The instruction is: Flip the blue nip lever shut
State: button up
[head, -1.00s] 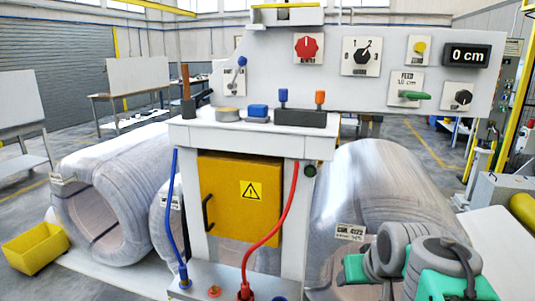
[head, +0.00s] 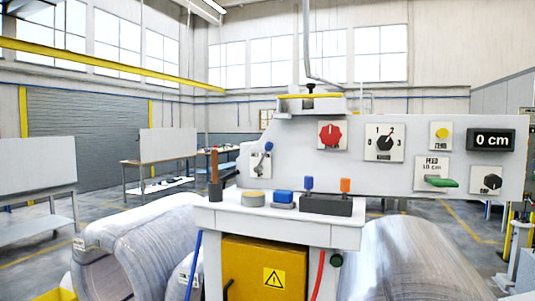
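A small lever with a blue knob (head: 267,147) stands on a white plate at the left end of the machine's grey panel (head: 375,180). Its knob points up and slightly right. A separate blue-capped switch (head: 308,184) stands upright on a dark block (head: 326,205) on the machine's top, beside an orange-capped switch (head: 345,186). No label is legible on the blue lever, so I cannot tell its marked positions. My gripper is not in view.
Wrapped coils (head: 410,260) stand either side below.

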aim_at(269, 145)
jog(key=z, duration=0.05)
jog(key=k, duration=0.5)
jog(key=u, duration=1.3)
jog(key=i, duration=0.5)
jog(key=z, duration=0.05)
